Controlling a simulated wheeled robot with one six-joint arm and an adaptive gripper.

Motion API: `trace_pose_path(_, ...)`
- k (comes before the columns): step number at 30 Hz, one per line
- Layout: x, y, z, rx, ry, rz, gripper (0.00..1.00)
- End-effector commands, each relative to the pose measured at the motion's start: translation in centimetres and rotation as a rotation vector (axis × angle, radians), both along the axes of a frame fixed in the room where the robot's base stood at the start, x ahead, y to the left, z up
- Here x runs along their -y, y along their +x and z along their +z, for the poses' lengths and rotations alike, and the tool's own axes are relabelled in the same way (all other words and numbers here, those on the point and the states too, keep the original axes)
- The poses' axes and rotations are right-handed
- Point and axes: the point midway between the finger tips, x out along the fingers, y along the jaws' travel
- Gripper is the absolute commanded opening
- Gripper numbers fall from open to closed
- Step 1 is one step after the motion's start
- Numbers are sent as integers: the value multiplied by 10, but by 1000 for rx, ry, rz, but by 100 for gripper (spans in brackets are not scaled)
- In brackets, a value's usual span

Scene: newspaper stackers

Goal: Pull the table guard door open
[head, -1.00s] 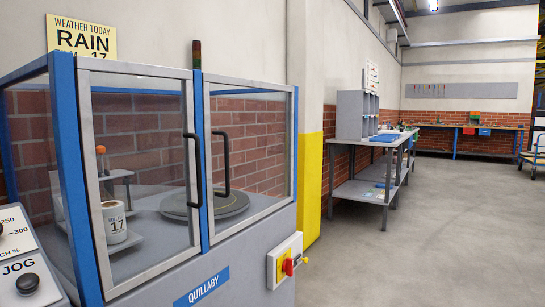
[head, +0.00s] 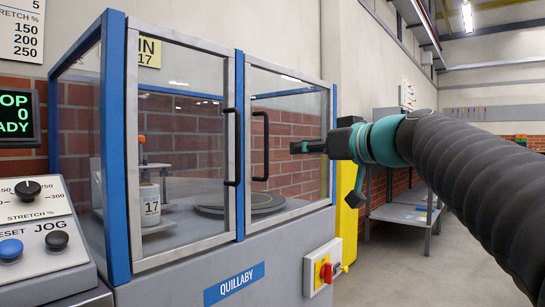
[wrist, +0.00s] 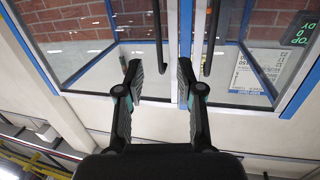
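The guard has two glass doors in grey frames, and both look shut. The left door (head: 185,240) has a black handle (head: 232,145). The right door (head: 288,219) has a black handle (head: 263,172) beside the middle post. My gripper (head: 297,147) reaches in from the right, in front of the right door, its fingertips pointing at that handle. In the wrist view, which is upside down, my gripper (wrist: 161,70) is open. The right door's handle (wrist: 157,30) shows between the fingertips in the picture. Nothing is held; I cannot tell whether they touch the handle.
A control panel (head: 45,235) with knobs stands at the left. A turntable (head: 240,204) and a white roll (head: 150,205) are behind the glass. A red and yellow switch (head: 322,271) juts from the cabinet below the doors. Open floor lies to the right.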

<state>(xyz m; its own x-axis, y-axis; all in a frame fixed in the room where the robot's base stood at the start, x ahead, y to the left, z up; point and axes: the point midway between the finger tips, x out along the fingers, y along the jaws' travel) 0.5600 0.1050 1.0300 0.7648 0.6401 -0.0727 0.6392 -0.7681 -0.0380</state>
Motion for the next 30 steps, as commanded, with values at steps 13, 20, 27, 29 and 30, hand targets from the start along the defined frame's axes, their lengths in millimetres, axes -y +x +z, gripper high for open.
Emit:
trace_pose_path(13,-24,36,22,81,17,20,37)
trace_pose_path(20,-53,69,21,78,17,20,37)
trace_pose_path(27,-78,98,21,79,17,19,37)
trace_pose_path(29,-82,103,21,80,18,18,37)
trace_pose_path(30,-84,106,21,81,17,17,37)
